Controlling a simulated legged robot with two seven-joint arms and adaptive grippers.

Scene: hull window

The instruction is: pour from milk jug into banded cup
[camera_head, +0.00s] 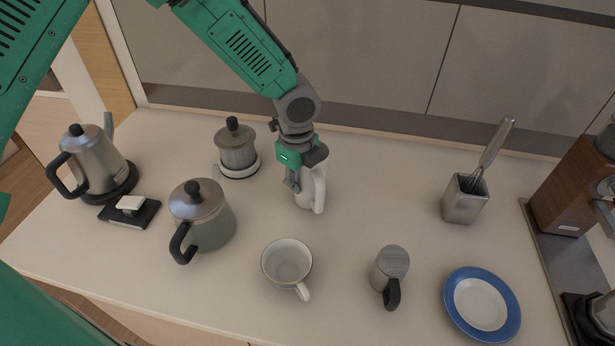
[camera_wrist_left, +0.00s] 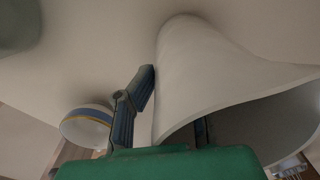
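The white milk jug (camera_head: 319,186) stands on the counter, apparently upright, with its handle to the front right. It fills the right of the left wrist view (camera_wrist_left: 215,75), mouth towards me. My left gripper (camera_head: 293,184) is at its upper left side. One finger lies along the jug's outside; part of the other shows at the mouth, so they seem to straddle the wall. Whether they press on it is unclear. The white banded cup (camera_head: 287,262) stands in front, handle towards the front right; its blue and yellow band shows in the left wrist view (camera_wrist_left: 88,126). My right gripper is out of view.
A steel kettle (camera_head: 93,165), a lidded pot (camera_head: 204,222) and a small lidded canister (camera_head: 237,152) stand left. A steel pitcher (camera_head: 391,265), a blue-rimmed plate (camera_head: 515,318) and a utensil holder (camera_head: 463,199) stand right. Counter between jug and cup is clear.

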